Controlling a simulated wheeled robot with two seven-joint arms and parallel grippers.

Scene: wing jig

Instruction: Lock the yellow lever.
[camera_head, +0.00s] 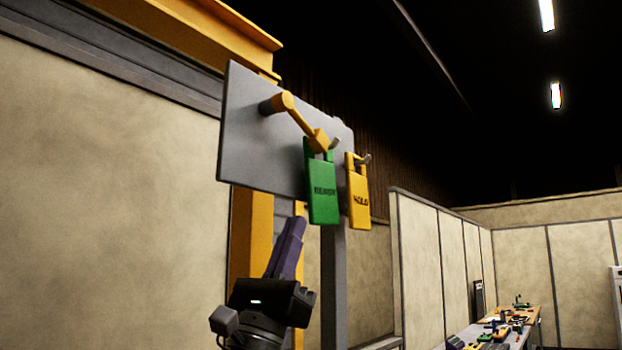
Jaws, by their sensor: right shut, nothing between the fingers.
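The yellow lever (301,119) is mounted on a grey upright panel (255,150). It slopes from its round pivot at upper left down to a block at its lower right end. A green tag (322,192) with lettering hangs from a hook by the lever's end. A yellow tag (358,197) reading HOLD hangs from another hook to its right. My right gripper (295,222) is below the panel, left of and below the green tag, pointing up. Its purple fingers are together and empty, apart from the lever. My left gripper is not in view.
A yellow steel column and beam (185,35) stand behind the panel, and a grey post (334,280) is beneath it. Beige wall panels (100,160) are at left. A workbench (515,335) with several small items is far off at lower right.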

